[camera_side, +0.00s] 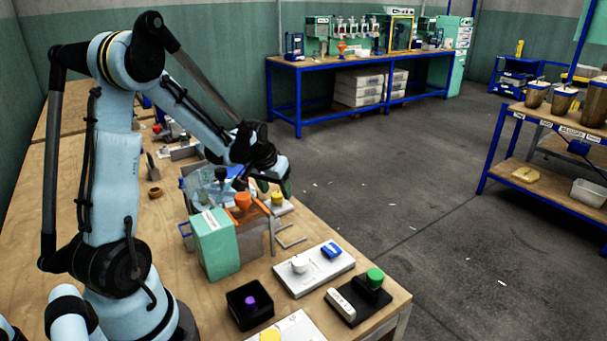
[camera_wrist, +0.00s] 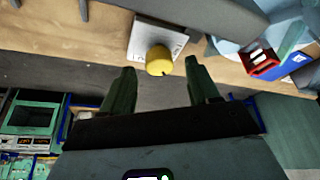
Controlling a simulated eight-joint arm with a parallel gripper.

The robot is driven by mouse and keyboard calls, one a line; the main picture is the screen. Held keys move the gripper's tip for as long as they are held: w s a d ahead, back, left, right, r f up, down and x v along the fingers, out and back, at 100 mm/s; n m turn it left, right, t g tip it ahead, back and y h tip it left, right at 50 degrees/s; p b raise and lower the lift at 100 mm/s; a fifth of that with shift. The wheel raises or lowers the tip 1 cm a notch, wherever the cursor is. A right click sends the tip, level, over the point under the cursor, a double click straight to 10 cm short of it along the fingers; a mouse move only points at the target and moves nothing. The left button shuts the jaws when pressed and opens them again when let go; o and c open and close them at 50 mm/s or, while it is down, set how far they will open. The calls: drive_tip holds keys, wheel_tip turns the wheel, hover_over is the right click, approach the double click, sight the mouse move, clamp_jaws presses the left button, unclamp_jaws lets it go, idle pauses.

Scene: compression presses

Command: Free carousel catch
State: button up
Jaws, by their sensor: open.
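My gripper (camera_wrist: 160,67) is open, with its two dark green fingers apart and nothing held between them. A yellow knob (camera_wrist: 158,58) on a white plate (camera_wrist: 146,33) shows between and just beyond the fingertips. In the side view the yellow knob (camera_side: 277,199) sits at the bench's far edge, just below my gripper (camera_side: 284,186). Whether a finger touches the knob cannot be told. No part can be clearly recognised as the carousel or its catch. My arm hides some of the machinery behind it.
White plates, a black box with a purple knob (camera_side: 250,301) and a green knob (camera_side: 375,277) occupy the near bench. Open floor lies beyond the bench edge.

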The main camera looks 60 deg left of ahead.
drive_tip(key=v, duration=1)
drive_tip(key=shift+s+r, duration=0.2)
drive_tip(key=shift+r, duration=0.15)
drive_tip(key=w+f+m, duration=0.1)
drive_tip(key=f+m, duration=0.1)
drive_tip(key=f, duration=0.1)
drive_tip(key=w+a+f+m+h, duration=0.1)
drive_tip(key=f+m, duration=0.1)
drive_tip(key=f, duration=0.2)
drive_tip(key=w+a+f+m+h, duration=0.1)
drive_tip(key=f+m, duration=0.1)
drive_tip(key=f, duration=0.2)
drive_tip(key=shift+w+a+f+t, duration=0.1)
drive_tip(key=shift+w+a+t, duration=0.1)
drive_tip(key=shift+w+t, duration=0.15)
idle(0.4)
drive_tip(key=c, duration=1)
drive_tip(key=shift+c, duration=0.2)
